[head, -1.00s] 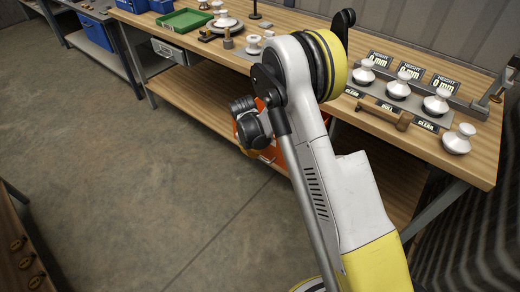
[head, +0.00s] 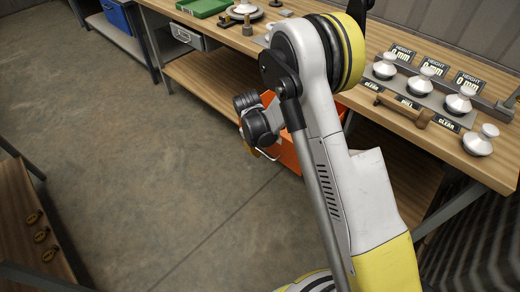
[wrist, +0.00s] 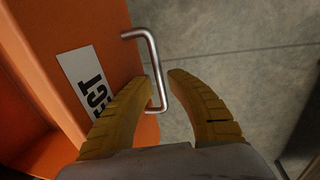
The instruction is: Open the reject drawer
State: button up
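The orange reject drawer (head: 287,152) is under the bench in the head view, mostly hidden behind my arm. The wrist view shows its orange front (wrist: 95,30) with a white label (wrist: 85,82) reading "ECT". A bent metal handle (wrist: 141,34) stands out from that front. My gripper (wrist: 162,77) has its two yellow-brown fingers around the handle's bar, apart at the tips. The bar runs close beside the left finger, with a gap to the right finger. I cannot tell whether they touch, or how far out the drawer is.
The wooden bench (head: 460,150) carries white insulators (head: 458,103), height displays (head: 402,53) and a wooden-handled tool (head: 403,110). A grey drawer (head: 187,36) hangs farther left under it. Concrete floor (head: 150,150) is clear left of my arm. Another shelf (head: 30,225) stands at the left edge.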

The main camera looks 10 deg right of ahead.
notch_tip(320, 180, up, 12)
jog(key=s+a, duration=0.1)
jog(key=shift+s+a+f, duration=0.2)
jog(key=shift+a, duration=0.2)
jog(key=shift+r, duration=0.1)
jog(key=s+d+r+m+t+y, duration=0.1)
jog(key=s+d+r+m, duration=0.15)
jog(key=s+r, duration=0.35)
jog(key=s+d+r+m+t, duration=0.1)
jog(key=s+d+r+t, duration=0.2)
jog(key=r, duration=0.5)
jog(key=s+d+r+m+t, duration=0.1)
jog(key=s+r+m, duration=0.1)
jog(key=s, duration=0.5)
jog(key=s+d+r+m+t, duration=0.1)
jog(key=s+d+r, duration=0.1)
jog(key=s, duration=0.6)
jog(key=shift+s+d+m+y, duration=0.15)
jog(key=shift+d+m+y, duration=0.05)
jog(key=shift+m+y, duration=0.2)
jog(key=shift+f, duration=0.1)
